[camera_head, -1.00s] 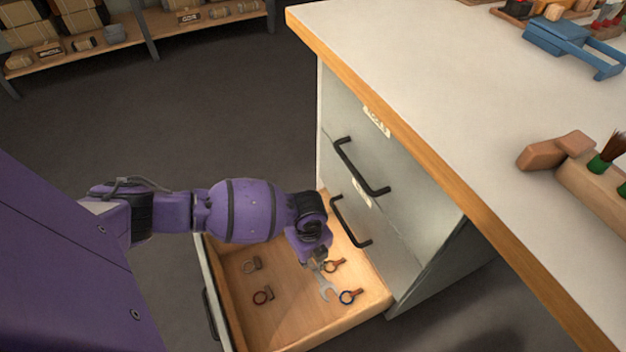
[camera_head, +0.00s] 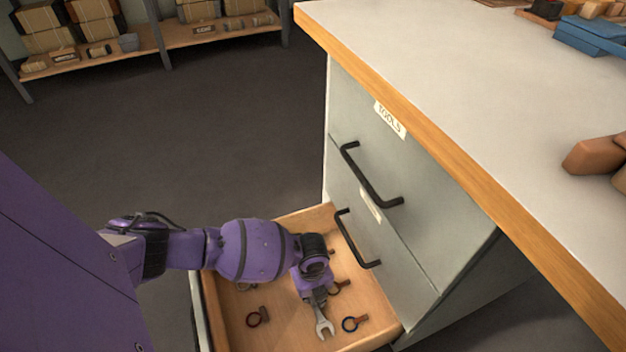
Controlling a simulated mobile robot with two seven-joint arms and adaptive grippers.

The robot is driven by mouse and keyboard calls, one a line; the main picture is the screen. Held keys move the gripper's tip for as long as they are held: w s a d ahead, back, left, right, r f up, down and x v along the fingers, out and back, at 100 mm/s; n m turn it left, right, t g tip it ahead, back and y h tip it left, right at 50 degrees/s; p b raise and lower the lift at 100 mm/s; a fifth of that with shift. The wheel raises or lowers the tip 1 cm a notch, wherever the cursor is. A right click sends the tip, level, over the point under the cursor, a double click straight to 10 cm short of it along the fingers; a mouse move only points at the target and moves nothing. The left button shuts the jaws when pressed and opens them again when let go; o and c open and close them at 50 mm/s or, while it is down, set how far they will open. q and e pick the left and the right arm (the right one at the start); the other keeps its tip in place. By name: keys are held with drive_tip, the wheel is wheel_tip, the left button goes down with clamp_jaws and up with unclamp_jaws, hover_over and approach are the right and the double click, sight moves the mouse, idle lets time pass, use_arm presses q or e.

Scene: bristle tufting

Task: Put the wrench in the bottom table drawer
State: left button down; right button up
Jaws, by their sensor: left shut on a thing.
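The wrench (camera_head: 323,325) is grey metal with an open-ended jaw. My left gripper (camera_head: 317,296) is shut on it and points down over the open bottom drawer (camera_head: 285,338). The wrench hangs from the fingers with its jaw end lowest, within the drawer's outline. I cannot tell whether it touches the drawer floor. The drawer is wooden inside and pulled out from the table. My right gripper is not in view.
The white tabletop (camera_head: 450,90) overhangs at right. A shelf (camera_head: 165,45) stands far back.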

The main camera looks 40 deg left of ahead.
use_arm(q)
drive_tip(key=shift+w+r, duration=0.1)
drive_tip(key=shift+r, duration=0.05)
drive_tip(key=shift+f, duration=0.25)
drive_tip(key=c, duration=1.7)
unclamp_jaws()
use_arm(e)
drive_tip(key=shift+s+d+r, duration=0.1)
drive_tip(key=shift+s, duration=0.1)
